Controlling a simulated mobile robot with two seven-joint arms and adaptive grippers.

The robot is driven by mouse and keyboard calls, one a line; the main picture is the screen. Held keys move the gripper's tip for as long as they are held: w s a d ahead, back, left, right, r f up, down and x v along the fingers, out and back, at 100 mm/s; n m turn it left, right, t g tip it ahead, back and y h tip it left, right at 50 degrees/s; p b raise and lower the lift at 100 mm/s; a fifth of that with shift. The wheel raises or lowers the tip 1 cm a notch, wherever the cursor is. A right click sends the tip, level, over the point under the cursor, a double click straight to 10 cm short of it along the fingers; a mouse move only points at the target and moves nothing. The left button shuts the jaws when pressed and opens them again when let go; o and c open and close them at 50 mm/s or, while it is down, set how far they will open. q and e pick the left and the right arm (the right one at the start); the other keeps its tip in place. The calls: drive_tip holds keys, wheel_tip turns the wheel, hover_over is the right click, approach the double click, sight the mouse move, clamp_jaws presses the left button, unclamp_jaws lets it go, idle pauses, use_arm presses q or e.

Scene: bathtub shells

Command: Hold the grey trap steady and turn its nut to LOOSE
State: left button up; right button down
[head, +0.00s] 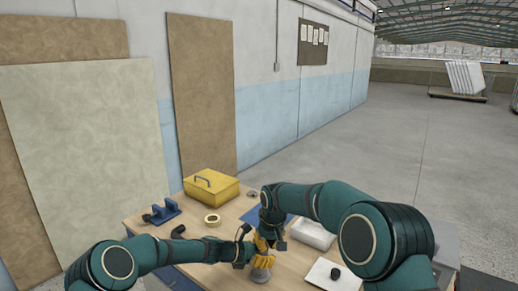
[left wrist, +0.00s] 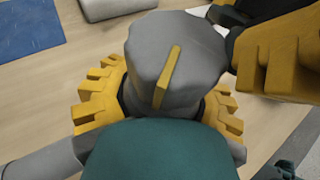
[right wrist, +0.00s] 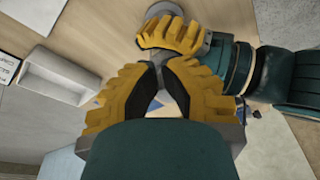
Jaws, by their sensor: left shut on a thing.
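The grey trap's nut (left wrist: 170,50) fills the middle of the left wrist view, with a yellow pointer strip across its top. My left gripper (left wrist: 165,105) has yellow ridged fingers on both sides of the trap, below the nut, and is shut on it. In the head view a grey round part (head: 261,275) shows just below the yellow fingers. My right gripper (right wrist: 155,68) is shut, its fingertips together with nothing visible between them. It is close beside the nut in the left wrist view (left wrist: 278,60); whether it touches is unclear. LOOSE markings are not visible.
The wooden table holds a yellow toolbox (head: 207,190), a tape roll (head: 212,219), a blue stand (head: 162,212) and a black elbow piece (head: 178,232) at left.

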use_arm(q)
drive_tip(key=shift+d+r, duration=0.1)
use_arm(e)
drive_tip(key=shift+a, duration=0.1)
idle(0.5)
drive_tip(key=shift+s+a, duration=0.25)
drive_tip(key=shift+a, duration=0.4)
drive_tip(key=shift+s, duration=0.15)
drive_tip(key=w+v, duration=0.1)
drive_tip(key=v, duration=0.5)
drive_tip(key=shift+a, duration=0.15)
drive_tip(key=shift+r, duration=0.1)
idle(0.3)
use_arm(q)
drive_tip(key=o, duration=1.5)
